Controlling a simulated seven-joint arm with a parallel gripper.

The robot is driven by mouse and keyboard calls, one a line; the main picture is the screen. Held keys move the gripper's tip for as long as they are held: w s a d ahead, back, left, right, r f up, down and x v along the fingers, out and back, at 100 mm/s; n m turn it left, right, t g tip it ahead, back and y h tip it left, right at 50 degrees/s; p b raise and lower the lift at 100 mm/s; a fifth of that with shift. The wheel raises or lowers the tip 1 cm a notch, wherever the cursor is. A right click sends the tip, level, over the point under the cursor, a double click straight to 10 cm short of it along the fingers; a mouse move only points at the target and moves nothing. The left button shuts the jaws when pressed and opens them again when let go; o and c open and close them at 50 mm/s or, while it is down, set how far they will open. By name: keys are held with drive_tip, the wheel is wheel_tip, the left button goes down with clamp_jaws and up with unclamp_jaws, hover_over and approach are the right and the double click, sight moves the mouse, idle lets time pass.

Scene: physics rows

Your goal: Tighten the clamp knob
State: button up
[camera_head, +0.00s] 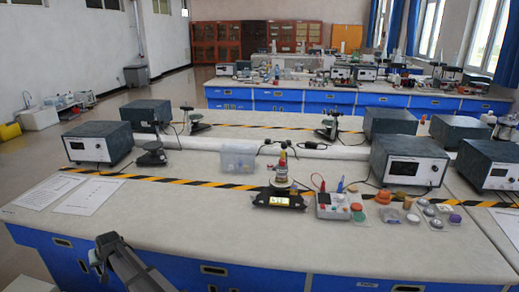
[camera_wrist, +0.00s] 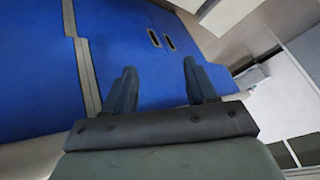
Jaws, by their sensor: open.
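I cannot make out for certain which part is the clamp knob. A small multi-coloured stack (camera_head: 281,172) stands upright on a black device with a lit yellow display (camera_head: 280,199), near the middle of the front bench. My gripper (camera_head: 104,249) is at the lower left, in front of the bench's blue front and far from these things. In the wrist view my gripper (camera_wrist: 160,77) has its two fingers apart, with nothing between them but the blue cabinets behind.
The front bench top (camera_head: 180,225) is bare in front. Paper sheets (camera_head: 88,197) lie at its left. A clear plastic bin (camera_head: 238,160) stands behind the display device. A dark instrument box (camera_head: 408,162) and small coloured pieces (camera_head: 437,214) are at the right. Striped tape (camera_head: 150,178) crosses the bench.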

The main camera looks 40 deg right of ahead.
drive_tip(key=w+a+r+t+y, duration=0.1)
drive_tip(key=w+a+r, duration=0.1)
drive_tip(key=w+r, duration=0.5)
drive_tip(key=w+a+r+t, duration=0.2)
drive_tip(key=r, duration=0.9)
drive_tip(key=w+d+r+n, duration=0.1)
drive_tip(key=w+d+r, duration=0.65)
drive_tip(key=d, duration=0.25)
drive_tip(key=w+d+r+n+g+h, duration=0.1)
drive_tip(key=d+r, duration=0.1)
drive_tip(key=d, duration=1)
drive_tip(key=w+d+r+n+g+h, duration=0.1)
drive_tip(key=d, duration=1.1)
drive_tip(key=n+g, duration=0.4)
drive_tip(key=n, duration=0.2)
approach(284, 146)
drive_tip(key=shift+y, duration=0.3)
drive_tip(key=x, duration=0.2)
drive_tip(key=d+x, duration=0.1)
drive_tip(key=x, duration=0.2)
drive_tip(key=w+x, duration=0.1)
drive_tip(key=x, duration=0.2)
drive_tip(key=shift+w+d, duration=0.1)
drive_tip(key=shift+d, duration=0.15)
